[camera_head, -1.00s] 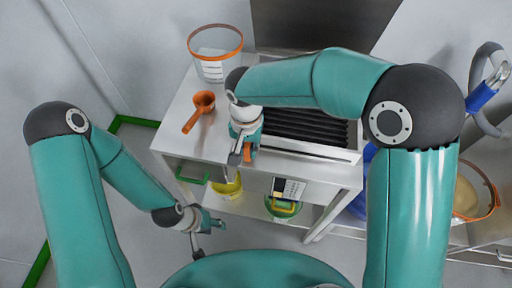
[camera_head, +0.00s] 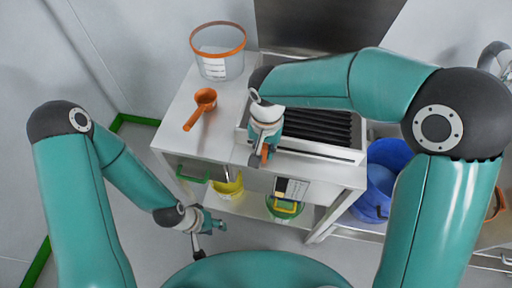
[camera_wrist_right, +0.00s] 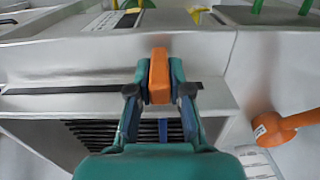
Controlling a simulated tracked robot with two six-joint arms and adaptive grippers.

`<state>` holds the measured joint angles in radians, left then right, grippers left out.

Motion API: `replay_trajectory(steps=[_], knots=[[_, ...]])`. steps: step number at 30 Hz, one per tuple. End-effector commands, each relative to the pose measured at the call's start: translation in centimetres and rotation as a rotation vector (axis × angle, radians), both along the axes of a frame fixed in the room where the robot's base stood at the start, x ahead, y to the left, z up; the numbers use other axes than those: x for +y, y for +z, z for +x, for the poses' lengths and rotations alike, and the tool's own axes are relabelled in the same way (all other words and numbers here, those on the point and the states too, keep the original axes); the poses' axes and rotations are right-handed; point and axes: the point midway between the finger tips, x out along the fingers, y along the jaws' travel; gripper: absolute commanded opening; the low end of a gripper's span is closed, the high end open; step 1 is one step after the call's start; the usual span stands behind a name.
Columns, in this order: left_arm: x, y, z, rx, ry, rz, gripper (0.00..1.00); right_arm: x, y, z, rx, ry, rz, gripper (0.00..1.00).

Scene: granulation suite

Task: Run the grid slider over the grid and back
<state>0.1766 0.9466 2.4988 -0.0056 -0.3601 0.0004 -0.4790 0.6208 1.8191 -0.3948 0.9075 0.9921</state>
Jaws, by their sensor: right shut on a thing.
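The grid (camera_head: 320,127), a set of black slats, sits in a pale frame on the steel table; it also shows in the wrist view (camera_wrist_right: 90,130). My right gripper (camera_head: 262,158) is over the grid's left part, at the frame's front edge. It is shut on the orange handle of the grid slider (camera_wrist_right: 159,76), which stands between its fingers. The handle's top also shows in the head view (camera_head: 265,152). The rest of the slider is mostly hidden by my gripper.
A clear tub with an orange rim (camera_head: 218,50) and an orange scoop (camera_head: 203,105) stand on the table's left side. A yellow container (camera_head: 230,187) and a green-rimmed bucket (camera_head: 285,207) are on the lower shelf. A blue tub (camera_head: 380,180) is at the right.

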Motion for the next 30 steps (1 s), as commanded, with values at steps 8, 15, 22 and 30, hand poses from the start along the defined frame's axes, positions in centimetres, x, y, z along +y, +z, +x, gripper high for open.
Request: replay_trajectory(steps=[8,15,22,30], knots=[[0.0,-0.7,0.0,0.0,0.0,0.0,0.4,-2.3,0.1,-0.3,-0.008,-0.002,0.002,0.0],[0.0,-1.2,0.0,0.0,0.0,0.0,0.4,-4.2,0.1,-0.8,-0.008,-0.002,0.001,0.0],[0.0,-1.5,0.0,0.0,0.0,0.0,0.4,-6.0,0.2,-1.2,-0.009,-0.002,0.002,0.0],[0.0,-1.9,0.0,0.0,0.0,0.0,0.4,-8.1,0.2,-1.7,-0.009,-0.003,0.002,0.0]])
